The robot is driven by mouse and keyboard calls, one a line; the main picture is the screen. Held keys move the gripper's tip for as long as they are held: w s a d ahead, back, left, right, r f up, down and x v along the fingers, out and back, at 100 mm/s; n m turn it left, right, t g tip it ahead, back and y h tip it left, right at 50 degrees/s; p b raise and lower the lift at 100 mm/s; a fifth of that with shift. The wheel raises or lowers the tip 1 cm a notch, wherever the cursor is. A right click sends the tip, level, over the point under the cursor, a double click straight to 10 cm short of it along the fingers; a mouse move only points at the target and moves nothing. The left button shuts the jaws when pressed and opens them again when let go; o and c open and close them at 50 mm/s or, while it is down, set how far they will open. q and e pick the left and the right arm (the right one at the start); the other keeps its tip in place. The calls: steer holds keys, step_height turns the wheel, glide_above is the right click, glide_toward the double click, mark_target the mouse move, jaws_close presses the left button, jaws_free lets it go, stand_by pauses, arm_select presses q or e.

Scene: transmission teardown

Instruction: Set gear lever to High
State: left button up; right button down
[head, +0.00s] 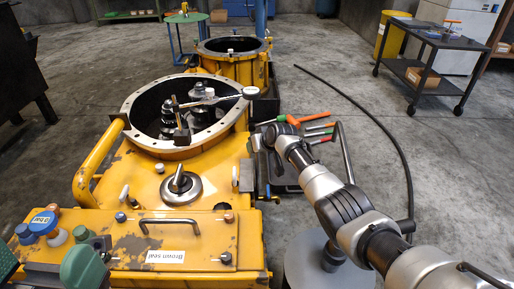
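The yellow transmission housing (150,195) stands in front of me. On its top is a silver round boss with a short dark-tipped lever (178,181), which looks like the gear lever. I cannot read any High or Low marking. My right arm comes in from the lower right, and its gripper (264,148) is beside the housing's right side, apart from the lever. Its fingers are small and dark, so I cannot tell whether they are open. My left gripper is not in view.
Tools with coloured handles (318,130) lie right of the housing.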

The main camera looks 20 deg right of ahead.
steer(key=shift+f, duration=0.1)
steer(key=c, duration=0.7)
jaws_free()
steer(key=shift+o, duration=0.2)
steer(key=shift+r, duration=0.2)
